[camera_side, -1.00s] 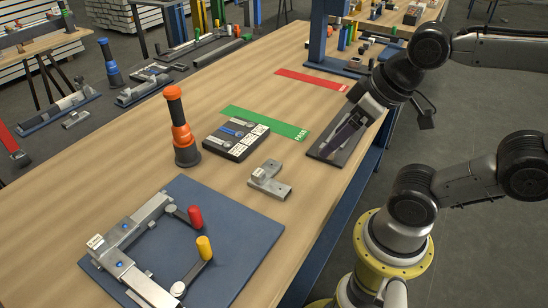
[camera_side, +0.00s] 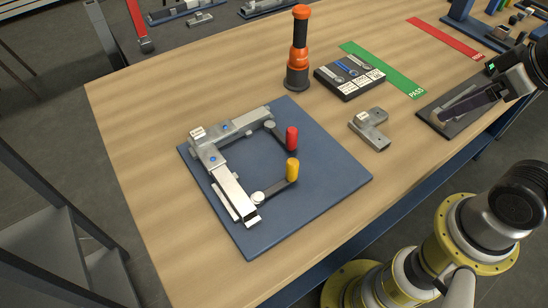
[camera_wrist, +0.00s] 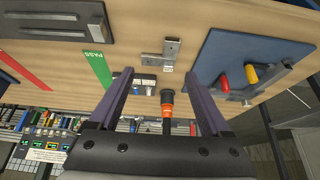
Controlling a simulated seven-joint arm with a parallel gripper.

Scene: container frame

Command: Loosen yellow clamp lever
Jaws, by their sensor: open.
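The yellow clamp lever (camera_side: 292,169) has an upright yellow grip on a dark arm. It sits at the near end of a grey metal corner frame (camera_side: 233,190) on a blue plate (camera_side: 325,197). A red-gripped lever (camera_side: 292,138) stands just behind it. In the wrist view, the yellow grip (camera_wrist: 250,74) and red grip (camera_wrist: 223,84) are at the right, partly overlapped by frame metal. My gripper (camera_wrist: 158,73) is open, with nothing between its fingers.
An orange and black upright tool (camera_side: 299,50) stands behind the blue plate. A grey metal angle piece (camera_side: 370,129) lies between the plate and my gripper. A black box with labels (camera_side: 349,76), a green PASS strip (camera_side: 383,70) and a red strip (camera_side: 447,38) lie behind.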

